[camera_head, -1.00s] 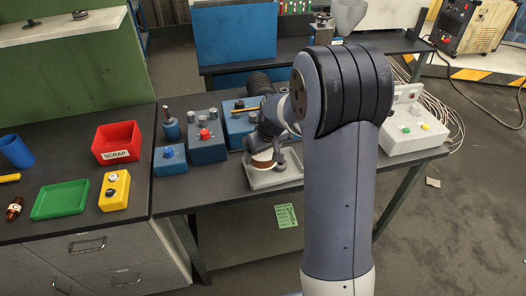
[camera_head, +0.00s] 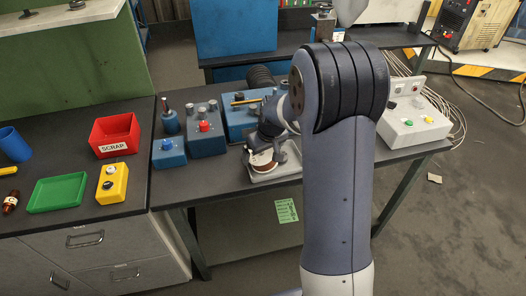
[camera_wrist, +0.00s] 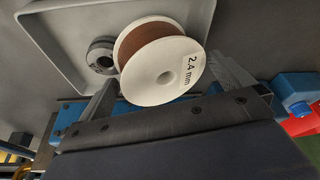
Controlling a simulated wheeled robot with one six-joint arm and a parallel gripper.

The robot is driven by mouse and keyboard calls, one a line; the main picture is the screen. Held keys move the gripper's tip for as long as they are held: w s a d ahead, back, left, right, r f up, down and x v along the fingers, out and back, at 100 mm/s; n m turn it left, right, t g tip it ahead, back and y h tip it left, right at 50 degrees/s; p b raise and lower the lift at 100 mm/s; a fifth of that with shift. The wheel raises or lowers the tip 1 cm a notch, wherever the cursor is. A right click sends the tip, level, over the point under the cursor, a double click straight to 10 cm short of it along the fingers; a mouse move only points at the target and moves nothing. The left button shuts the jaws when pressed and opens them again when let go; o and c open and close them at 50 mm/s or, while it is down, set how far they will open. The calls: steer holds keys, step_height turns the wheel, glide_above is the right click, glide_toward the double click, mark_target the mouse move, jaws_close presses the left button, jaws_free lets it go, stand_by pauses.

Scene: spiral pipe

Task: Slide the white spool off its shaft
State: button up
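The white spool (camera_wrist: 165,75) carries brown winding and a "2,4 mm" label. In the wrist view it sits between the two fingers of my gripper (camera_wrist: 162,70), which appear to press on opposite sides of its rim. Its centre hole looks empty, with no shaft through it. A dark grey round piece with a hub (camera_wrist: 102,57), possibly the shaft's base, lies beside it in the grey tray (camera_wrist: 60,38). In the head view, the spool (camera_head: 263,163) hangs tilted under my gripper (camera_head: 268,150), over the tray (camera_head: 284,174). My arm hides part of that area.
Blue control boxes (camera_head: 205,142) stand left of the tray. On the left bench are a red SCRAP bin (camera_head: 114,135), a green tray (camera_head: 57,193) and a yellow button box (camera_head: 112,183). A white button box (camera_head: 415,120) with cables stands at the right.

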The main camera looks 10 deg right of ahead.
steer(key=shift+f, duration=0.1)
steer(key=shift+s, duration=0.1)
steer(key=v, duration=1.1)
steer(key=shift+f, duration=0.15)
steer(key=x, duration=1)
steer(key=shift+w+f, duration=0.25)
step_height(320, 180, up, 3)
steer(key=shift+f+p, duration=0.25)
steer(key=shift+p, duration=0.65)
steer(key=shift+r, duration=0.4)
